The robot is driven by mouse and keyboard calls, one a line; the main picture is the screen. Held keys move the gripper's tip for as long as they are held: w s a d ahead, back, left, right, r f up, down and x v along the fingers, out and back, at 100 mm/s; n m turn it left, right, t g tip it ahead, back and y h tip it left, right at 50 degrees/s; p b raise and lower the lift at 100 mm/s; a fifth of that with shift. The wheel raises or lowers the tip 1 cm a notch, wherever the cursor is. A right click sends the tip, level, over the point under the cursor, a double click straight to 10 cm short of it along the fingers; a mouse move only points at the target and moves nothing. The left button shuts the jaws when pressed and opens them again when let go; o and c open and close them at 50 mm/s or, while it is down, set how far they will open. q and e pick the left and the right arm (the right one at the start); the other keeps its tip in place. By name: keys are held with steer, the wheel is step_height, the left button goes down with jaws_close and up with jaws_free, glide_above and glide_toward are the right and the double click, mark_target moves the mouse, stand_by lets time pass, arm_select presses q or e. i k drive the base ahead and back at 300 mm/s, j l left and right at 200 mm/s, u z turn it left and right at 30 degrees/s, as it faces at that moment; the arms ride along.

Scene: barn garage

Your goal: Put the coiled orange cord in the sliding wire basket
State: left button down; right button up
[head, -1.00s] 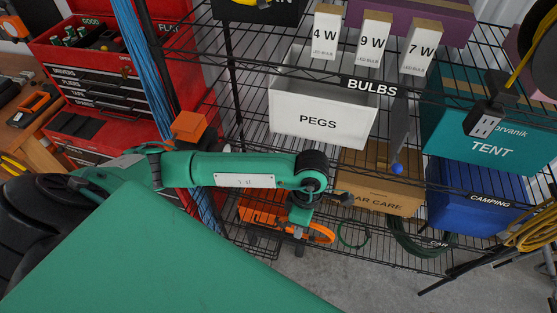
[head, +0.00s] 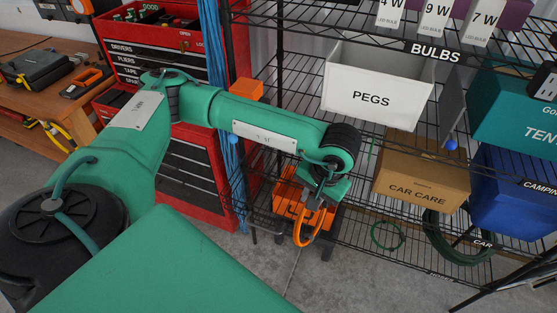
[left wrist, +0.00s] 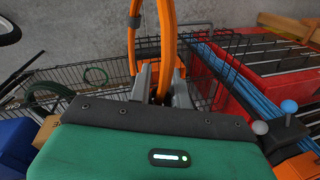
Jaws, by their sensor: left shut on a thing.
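My left gripper (head: 318,200) is shut on the coiled orange cord (head: 299,236), which hangs below it in front of the lower shelf. In the left wrist view the cord (left wrist: 134,45) runs between the fingers of the gripper (left wrist: 162,84) as tall orange strands. Wire mesh (left wrist: 222,48) with a dark rim lies right of the cord in that view; I cannot tell whether it is the sliding basket or a shelf. In the head view, the cord and my arm cover part of the low wire-work. My right gripper is not in view.
An orange case (head: 286,192) sits behind the cord. Blue strands (head: 215,65) hang beside the red tool chest (head: 190,180). A white PEGS bin (head: 372,95), CAR CARE box (head: 420,180) and green coil (head: 448,240) are to the right. Bare floor (head: 265,275) lies below.

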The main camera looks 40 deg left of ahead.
mark_target(274, 203)
steer(key=i+l+u, duration=0.1)
steer(key=u, duration=0.95)
steer(key=l, duration=0.35)
steer(key=i+l+u, duration=0.15)
steer(key=l, duration=0.2)
